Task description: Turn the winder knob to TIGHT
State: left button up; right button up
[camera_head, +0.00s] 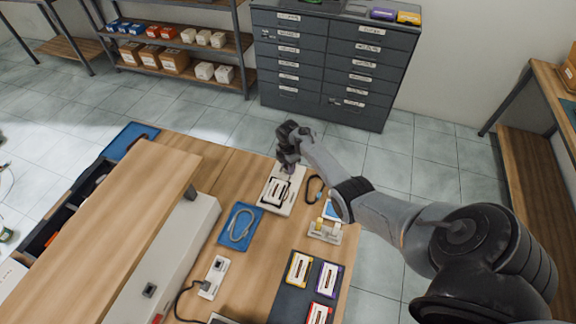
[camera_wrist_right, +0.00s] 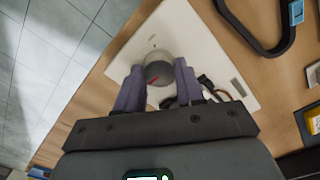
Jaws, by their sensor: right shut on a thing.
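The winder is a white panel (camera_head: 266,203) at the far edge of the wooden table, with a cassette (camera_head: 277,190) on its near part. In the right wrist view its white plate (camera_wrist_right: 215,62) shows under the fingers. A round grey knob (camera_wrist_right: 160,70) with a red pointer line stands on that plate. My right gripper (camera_head: 287,166) is shut on the knob from above, one finger on each side. The gripper hides the knob in the head view. No TIGHT marking is readable in either view. My left gripper is not in view.
A black loop (camera_head: 314,189) lies right of the winder. A blue tray (camera_head: 228,236) with a grey cable lies left. A dark mat (camera_head: 283,305) with several cassettes is nearer. A small holder (camera_head: 325,233) stands at right. A grey drawer cabinet (camera_head: 335,55) stands behind on the floor.

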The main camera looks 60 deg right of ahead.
jog(key=shift+r+m, duration=0.1)
jog(key=shift+m, duration=0.3)
jog(key=m+p, duration=0.2)
jog(key=shift+m, duration=0.4)
jog(key=m+p, duration=0.1)
jog(key=m, duration=0.2)
jog(key=shift+w+m, duration=0.1)
jog(key=shift+m, duration=0.2)
jog(key=m, duration=0.2)
jog(key=shift+m+p, duration=0.4)
jog(key=m, duration=0.3)
jog(key=shift+p, duration=0.3)
jog(key=shift+d+m, duration=0.1)
jog(key=shift+m, duration=1.4)
